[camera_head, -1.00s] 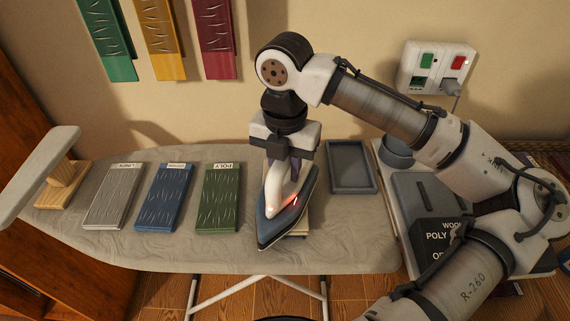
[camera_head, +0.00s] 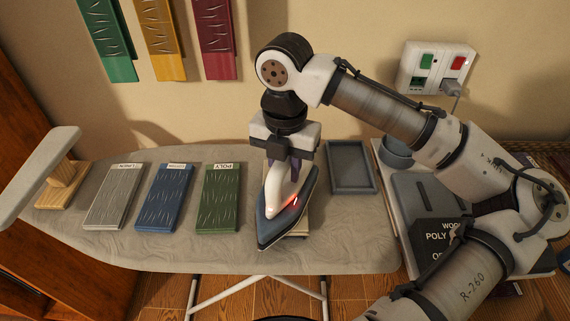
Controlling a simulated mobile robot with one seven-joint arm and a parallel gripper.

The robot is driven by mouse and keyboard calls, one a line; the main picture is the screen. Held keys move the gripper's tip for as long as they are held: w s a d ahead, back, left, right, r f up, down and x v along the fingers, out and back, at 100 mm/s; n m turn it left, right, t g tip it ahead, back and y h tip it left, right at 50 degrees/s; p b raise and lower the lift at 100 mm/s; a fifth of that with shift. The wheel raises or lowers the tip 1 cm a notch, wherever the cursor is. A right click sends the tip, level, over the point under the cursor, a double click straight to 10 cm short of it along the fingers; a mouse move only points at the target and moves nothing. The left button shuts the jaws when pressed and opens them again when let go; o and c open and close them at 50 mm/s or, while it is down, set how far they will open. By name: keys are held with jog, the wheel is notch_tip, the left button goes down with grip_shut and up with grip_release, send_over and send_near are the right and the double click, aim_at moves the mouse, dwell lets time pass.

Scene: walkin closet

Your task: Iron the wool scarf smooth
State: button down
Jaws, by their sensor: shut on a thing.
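My gripper (camera_head: 288,150) is shut on the handle of a blue and white iron (camera_head: 270,222). The iron lies low over the ironing board (camera_head: 200,252), nose toward the front, with a red glow on its side. A cream piece (camera_head: 303,224) shows under its right edge; it may be the wool scarf, but the iron hides most of it and any label.
An empty grey tray (camera_head: 352,168) is right of the iron. A wall socket (camera_head: 436,68) has green and red switches and a plug. A sleeve board (camera_head: 50,165) stands at the left end.

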jog(key=shift+r+p, duration=2.85)
jog(key=shift+r, duration=0.25)
jog(key=shift+f, duration=0.1)
